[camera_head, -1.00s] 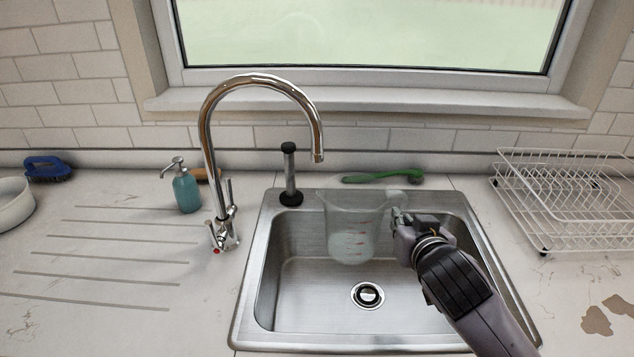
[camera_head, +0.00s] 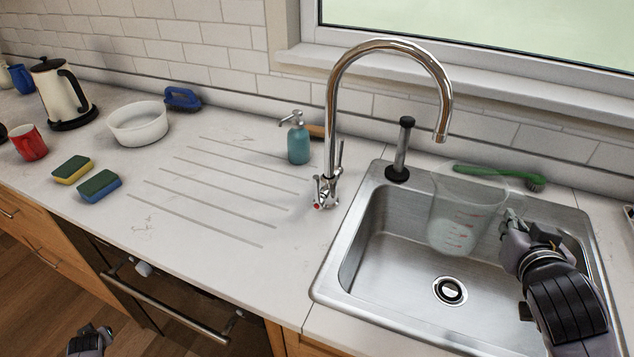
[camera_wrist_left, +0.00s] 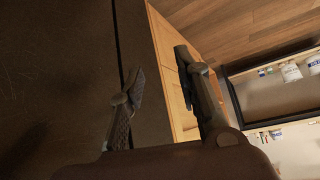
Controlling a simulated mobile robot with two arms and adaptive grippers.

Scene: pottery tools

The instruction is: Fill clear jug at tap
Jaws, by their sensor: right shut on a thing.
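The clear jug (camera_head: 458,228) has red measuring marks and hangs upright over the steel sink (camera_head: 362,268), towards its back. Its lower part looks pale and cloudy, as if it holds liquid. My right gripper (camera_head: 512,222) is shut on the jug's right side, where the handle is. The chrome tap (camera_head: 333,105) stands at the left of the sink. Its spout end is above the jug's rim, and I see no stream of water. My left gripper (camera_wrist_left: 158,68) is open and empty in the left wrist view, and its arm just shows at the head view's lower left.
A black-topped plunger (camera_head: 402,150) and a green brush (camera_head: 495,174) are behind the sink. A teal soap bottle (camera_head: 298,145), two sponges (camera_head: 98,186), a white bowl (camera_head: 138,124), a red mug (camera_head: 28,143) and a kettle (camera_head: 60,92) stand left. The ridged drainer area is clear.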

